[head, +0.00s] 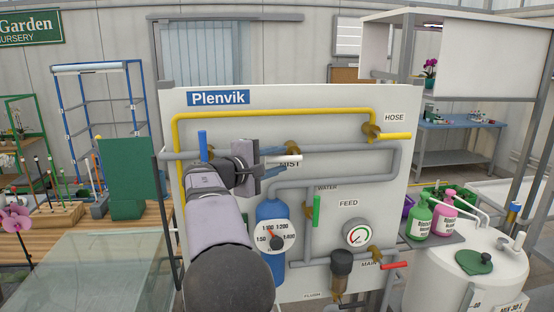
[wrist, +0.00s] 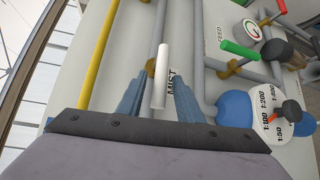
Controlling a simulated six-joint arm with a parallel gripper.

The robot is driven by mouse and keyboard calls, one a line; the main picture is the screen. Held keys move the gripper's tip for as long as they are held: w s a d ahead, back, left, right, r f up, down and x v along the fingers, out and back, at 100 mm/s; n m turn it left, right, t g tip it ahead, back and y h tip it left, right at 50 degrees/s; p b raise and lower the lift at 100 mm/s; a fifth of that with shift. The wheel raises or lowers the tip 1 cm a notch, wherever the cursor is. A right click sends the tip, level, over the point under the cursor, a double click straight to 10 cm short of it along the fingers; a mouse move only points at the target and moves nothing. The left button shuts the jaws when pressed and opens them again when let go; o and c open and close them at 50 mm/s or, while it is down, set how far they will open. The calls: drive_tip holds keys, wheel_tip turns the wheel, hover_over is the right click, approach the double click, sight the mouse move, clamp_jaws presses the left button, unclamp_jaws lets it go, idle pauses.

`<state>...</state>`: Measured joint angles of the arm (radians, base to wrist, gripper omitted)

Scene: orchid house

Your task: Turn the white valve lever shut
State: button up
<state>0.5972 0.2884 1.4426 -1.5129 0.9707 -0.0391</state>
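The white valve lever (wrist: 161,75) shows in the wrist view beside the MIST label, running roughly along its grey pipe. In the head view the lever (head: 284,158) sits just below the brass valve body (head: 292,148), partly behind my gripper. My gripper (wrist: 160,100) is open. Its two blue-grey fingers stand apart on either side of the lever's near end, with a visible gap on both sides. In the head view my gripper (head: 264,163) is at the panel's upper middle, and its fingers are hard to make out.
A blue lever (head: 202,145), yellow lever (head: 395,136), green lever (head: 316,211) and red lever (head: 394,265) sit on the same panel (head: 300,97). A dosing dial (head: 277,236) on a blue cylinder is below my gripper. A yellow pipe (head: 270,113) runs above it.

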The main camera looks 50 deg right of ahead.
clamp_jaws()
